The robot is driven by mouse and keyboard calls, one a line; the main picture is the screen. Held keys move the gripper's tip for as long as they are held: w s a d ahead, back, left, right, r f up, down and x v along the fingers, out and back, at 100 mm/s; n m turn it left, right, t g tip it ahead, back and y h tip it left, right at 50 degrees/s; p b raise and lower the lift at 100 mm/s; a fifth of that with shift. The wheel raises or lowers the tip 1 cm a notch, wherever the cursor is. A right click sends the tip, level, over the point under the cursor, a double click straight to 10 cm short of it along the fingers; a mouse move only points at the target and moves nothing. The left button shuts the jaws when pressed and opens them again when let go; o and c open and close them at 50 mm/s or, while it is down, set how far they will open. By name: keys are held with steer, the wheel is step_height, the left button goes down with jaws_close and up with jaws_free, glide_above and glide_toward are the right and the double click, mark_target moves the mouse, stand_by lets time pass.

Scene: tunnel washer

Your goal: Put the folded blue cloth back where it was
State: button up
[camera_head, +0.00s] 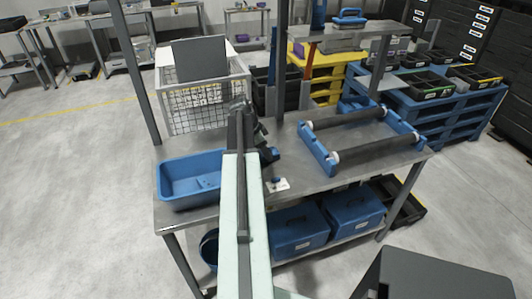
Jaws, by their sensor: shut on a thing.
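My gripper (266,146) is just right of the far end of my pale green arm, low over the steel table (300,153). It is shut on a small dark blue thing (271,155), which looks like the folded blue cloth. My arm and gripper hide most of it, so its shape and whether it touches the table are unclear. A white card (278,187) with a small blue item on it lies on the table just in front of the gripper.
A blue bin (190,180) stands at the table's left. A blue roller frame (318,152) fills the right side. A wire cage (202,108) is behind the table. An upper shelf (350,31) holds blue items. Blue boxes (300,232) sit below.

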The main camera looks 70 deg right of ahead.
steer(key=shift+f, duration=0.2)
steer(key=o, duration=1.2)
steer(key=shift+s+r, duration=0.1)
steer(key=p+v, duration=1.1)
steer(key=v, duration=0.1)
steer(key=shift+r, duration=0.2)
